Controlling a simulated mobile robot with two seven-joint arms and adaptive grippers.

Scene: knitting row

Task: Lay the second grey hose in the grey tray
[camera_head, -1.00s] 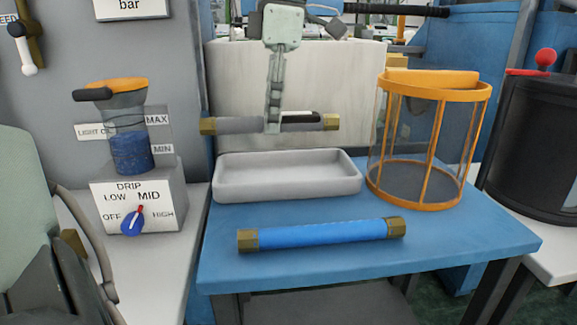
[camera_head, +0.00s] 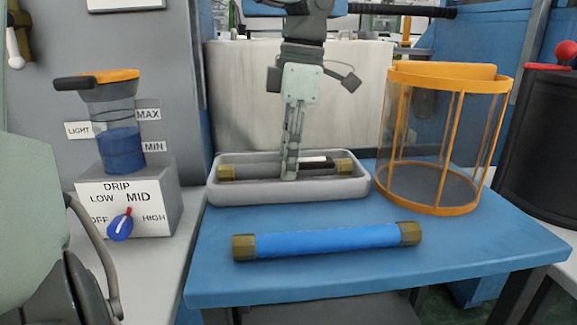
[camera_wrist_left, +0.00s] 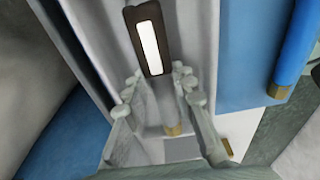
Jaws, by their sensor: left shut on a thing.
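A grey hose (camera_head: 258,170) with brass ends and a dark sleeve with a white strip on its right half lies level, low within the grey tray (camera_head: 250,194). My left gripper (camera_head: 289,176) comes down from above and is shut on the hose near its middle. In the left wrist view, the fingers (camera_wrist_left: 157,82) flank the hose, and its dark sleeve (camera_wrist_left: 150,40) shows ahead of them. I cannot tell whether the hose touches the tray floor. No other hose shows in the tray. My right gripper is not in view.
A blue hose (camera_head: 325,240) with brass ends lies in front of the tray on the blue table (camera_head: 400,275). An orange-framed clear cage (camera_head: 435,209) stands to the right. A drip unit (camera_head: 122,188) with a blue knob stands to the left.

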